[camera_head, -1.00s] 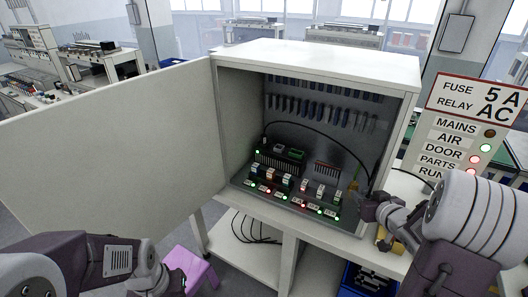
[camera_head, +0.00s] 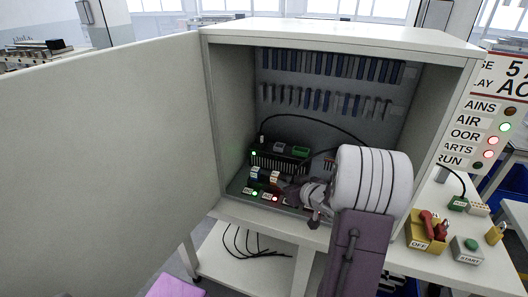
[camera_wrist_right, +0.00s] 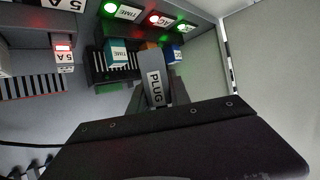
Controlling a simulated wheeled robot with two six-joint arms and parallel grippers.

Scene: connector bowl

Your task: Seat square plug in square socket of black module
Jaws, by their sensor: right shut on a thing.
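My right gripper (camera_head: 290,192) reaches into the open cabinet, low and in front of the black module (camera_head: 262,160). In the right wrist view the gripper (camera_wrist_right: 156,100) is shut on a grey block lettered PLUG (camera_wrist_right: 156,86). The plug is apart from the sockets as far as I can see. The finned black module (camera_wrist_right: 100,72) shows just beyond it, partly covered by relays and the plug. A green block (camera_head: 300,151) and a grey block sit on the module's top in the head view. I cannot tell which opening is the square socket. My left gripper is out of view.
Small relays (camera_head: 274,178) and lit labels stand in a row before the module. A black cable (camera_head: 315,130) arcs across the cabinet. The cabinet door (camera_head: 100,150) stands open at left. Outside right are a yellow OFF box (camera_head: 424,231) and a START box (camera_head: 467,250).

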